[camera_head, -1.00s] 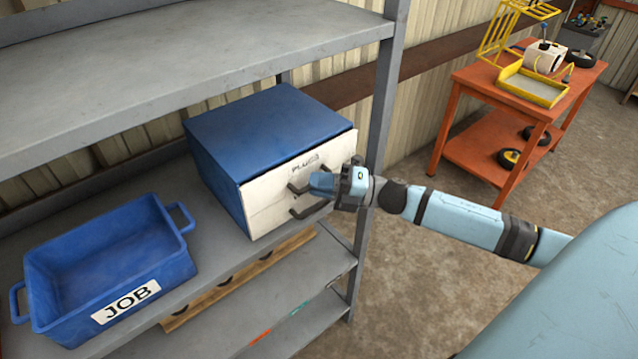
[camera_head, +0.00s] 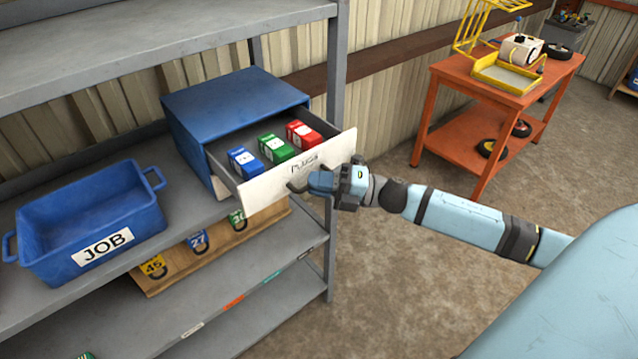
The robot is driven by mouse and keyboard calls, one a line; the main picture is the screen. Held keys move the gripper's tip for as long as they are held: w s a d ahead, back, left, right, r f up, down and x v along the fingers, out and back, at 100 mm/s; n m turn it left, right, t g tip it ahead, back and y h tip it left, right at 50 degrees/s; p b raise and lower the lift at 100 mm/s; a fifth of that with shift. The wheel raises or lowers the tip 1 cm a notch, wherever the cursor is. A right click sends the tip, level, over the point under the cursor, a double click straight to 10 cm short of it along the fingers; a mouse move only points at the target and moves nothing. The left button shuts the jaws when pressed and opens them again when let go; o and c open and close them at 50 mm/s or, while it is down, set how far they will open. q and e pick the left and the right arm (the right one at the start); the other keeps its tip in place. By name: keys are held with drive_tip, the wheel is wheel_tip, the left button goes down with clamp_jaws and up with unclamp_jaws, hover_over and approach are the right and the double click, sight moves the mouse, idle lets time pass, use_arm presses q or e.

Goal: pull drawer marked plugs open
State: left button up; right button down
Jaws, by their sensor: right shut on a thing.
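The drawer marked PLUGS (camera_head: 265,193) has a white front and stands well out of its blue cabinet (camera_head: 225,100) on the grey shelf. Inside it stand a blue box (camera_head: 245,163), a green box (camera_head: 276,149) and a red box (camera_head: 303,134). My right gripper (camera_head: 308,183) is shut on the dark handle (camera_head: 296,186) of this drawer, at the front's right part. The gripper hides most of the handle. My left gripper is not in view.
A blue bin marked JOB (camera_head: 92,252) stands on the shelf at the left. The shelf post (camera_head: 336,90) is just behind the drawer's right end. Tags marked 45, 27 and another number hang on a wooden board (camera_head: 150,283) below. An orange cart (camera_head: 480,150) stands at the back right.

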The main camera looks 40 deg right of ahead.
drive_tip(key=shift+s, duration=0.1)
drive_tip(key=c, duration=1.2)
unclamp_jaws()
drive_tip(key=shift+o, duration=0.2)
drive_tip(key=b+v, duration=0.3)
drive_tip(key=v, duration=1.1)
drive_tip(key=shift+f, duration=0.1)
